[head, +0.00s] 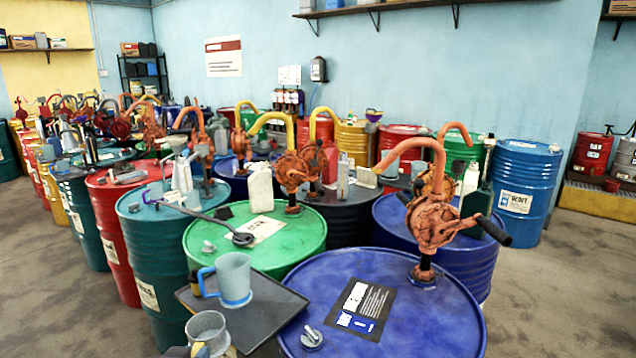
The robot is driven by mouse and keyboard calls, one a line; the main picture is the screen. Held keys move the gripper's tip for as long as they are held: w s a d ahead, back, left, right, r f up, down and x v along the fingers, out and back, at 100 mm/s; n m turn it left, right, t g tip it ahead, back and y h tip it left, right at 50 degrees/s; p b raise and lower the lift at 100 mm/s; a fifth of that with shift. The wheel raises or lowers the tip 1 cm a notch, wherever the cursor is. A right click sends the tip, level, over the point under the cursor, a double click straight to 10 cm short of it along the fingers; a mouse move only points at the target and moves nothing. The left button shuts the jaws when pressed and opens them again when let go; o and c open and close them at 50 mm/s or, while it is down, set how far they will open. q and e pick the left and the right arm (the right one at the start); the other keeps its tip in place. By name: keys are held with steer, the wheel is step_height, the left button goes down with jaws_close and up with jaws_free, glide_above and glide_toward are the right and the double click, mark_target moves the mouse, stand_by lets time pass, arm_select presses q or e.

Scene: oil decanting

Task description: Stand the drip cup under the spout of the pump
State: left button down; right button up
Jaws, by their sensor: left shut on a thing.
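A grey drip cup (208,327) is at the bottom edge of the head view, left of centre, with its open top showing. My left gripper (200,349) is at its lower side, shut on it; the cup's lower part is cut off by the frame edge. An orange hand pump (430,218) stands on the front blue drum (410,310). Its curved spout (408,148) arches to the left, with its mouth above the drum top. The cup is well to the left of and nearer than the spout, not under it. My right gripper is not in view.
A dark tray (275,312) beside the blue drum holds a blue-grey jug (234,280). A label sheet (350,305) and a grey cap (312,338) are on the blue drum top; its right part is clear. Behind stands a green drum (300,225) with another pump (292,170).

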arm_select(q)
steer(key=shift+s+f, duration=0.15)
steer(key=shift+f, duration=0.05)
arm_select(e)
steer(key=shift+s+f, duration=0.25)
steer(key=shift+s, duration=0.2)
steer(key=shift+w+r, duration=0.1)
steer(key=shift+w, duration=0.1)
